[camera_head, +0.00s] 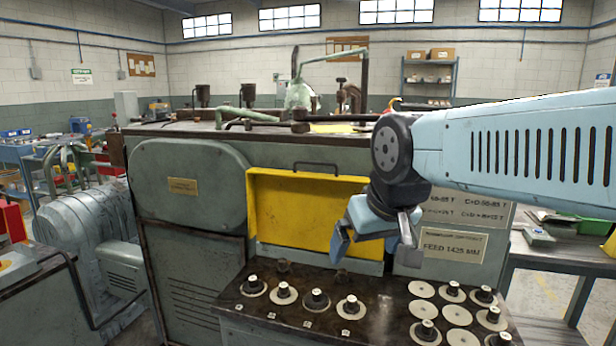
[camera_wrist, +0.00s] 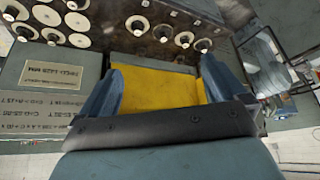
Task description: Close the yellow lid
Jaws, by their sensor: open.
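The yellow lid (camera_head: 290,212) is a wide panel with a raised rim at its top and left, on the front of the grey-green machine (camera_head: 190,200). Its right part is hidden behind my gripper in the head view, and I cannot tell its exact tilt. My gripper (camera_head: 374,238) is open, in front of the lid's right side and pointing down. In the wrist view the lid (camera_wrist: 155,85) fills the gap between the two blue fingers (camera_wrist: 165,78). Nothing is held, and I cannot tell whether the fingers touch the lid.
A dark panel of knobs and pale discs (camera_head: 345,308) juts out below the lid. A feed label (camera_head: 453,245) is on the machine to the right. A workbench (camera_head: 560,250) stands at far right.

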